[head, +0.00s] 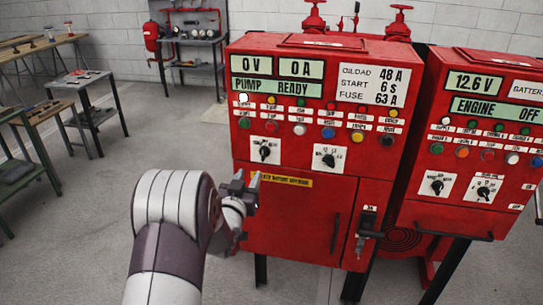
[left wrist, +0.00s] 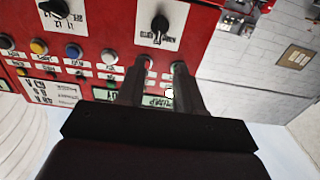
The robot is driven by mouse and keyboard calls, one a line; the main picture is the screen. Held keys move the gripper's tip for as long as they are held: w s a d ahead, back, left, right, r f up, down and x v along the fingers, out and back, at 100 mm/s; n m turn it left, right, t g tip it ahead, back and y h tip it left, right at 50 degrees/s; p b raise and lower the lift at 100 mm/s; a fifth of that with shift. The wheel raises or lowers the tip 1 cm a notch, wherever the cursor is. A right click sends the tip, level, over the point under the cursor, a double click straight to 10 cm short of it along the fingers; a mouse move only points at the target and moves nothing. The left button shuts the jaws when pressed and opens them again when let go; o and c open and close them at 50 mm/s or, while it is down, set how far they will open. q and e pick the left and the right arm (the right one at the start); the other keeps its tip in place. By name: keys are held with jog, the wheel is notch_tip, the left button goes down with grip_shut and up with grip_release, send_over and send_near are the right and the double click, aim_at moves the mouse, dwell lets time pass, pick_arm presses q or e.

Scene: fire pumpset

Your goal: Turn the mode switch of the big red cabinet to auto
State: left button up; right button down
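The big red cabinet (head: 290,215) stands in the middle of the head view, its panel reading "PUMP READY". It has two black rotary switches on white plates: a left one (head: 264,152) and a larger-plated right one (head: 328,158). Their labels are too small to read, so I cannot tell which is the mode switch. My left gripper (head: 246,182) is in front of the cabinet, below the left switch. In the upside-down left wrist view its two fingers (left wrist: 160,68) are apart and empty, pointing toward the left switch (left wrist: 160,24). The right switch (left wrist: 54,8) is at the top left there.
A second red cabinet (head: 465,145) reading "ENGINE OFF" stands to the right. Rows of coloured buttons and lamps lie above the switches. A door handle (head: 335,232) and a latch (head: 368,230) project below. Workbenches stand at the left; the floor between is clear.

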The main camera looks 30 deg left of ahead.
aim_at(263, 152)
pick_arm(q)
jog(key=p+x, duration=0.2)
jog(key=x, duration=0.9)
jog(key=shift+w, duration=0.3)
jog(key=shift+w+d, duration=0.15)
jog(key=shift+w, duration=0.05)
grip_shut()
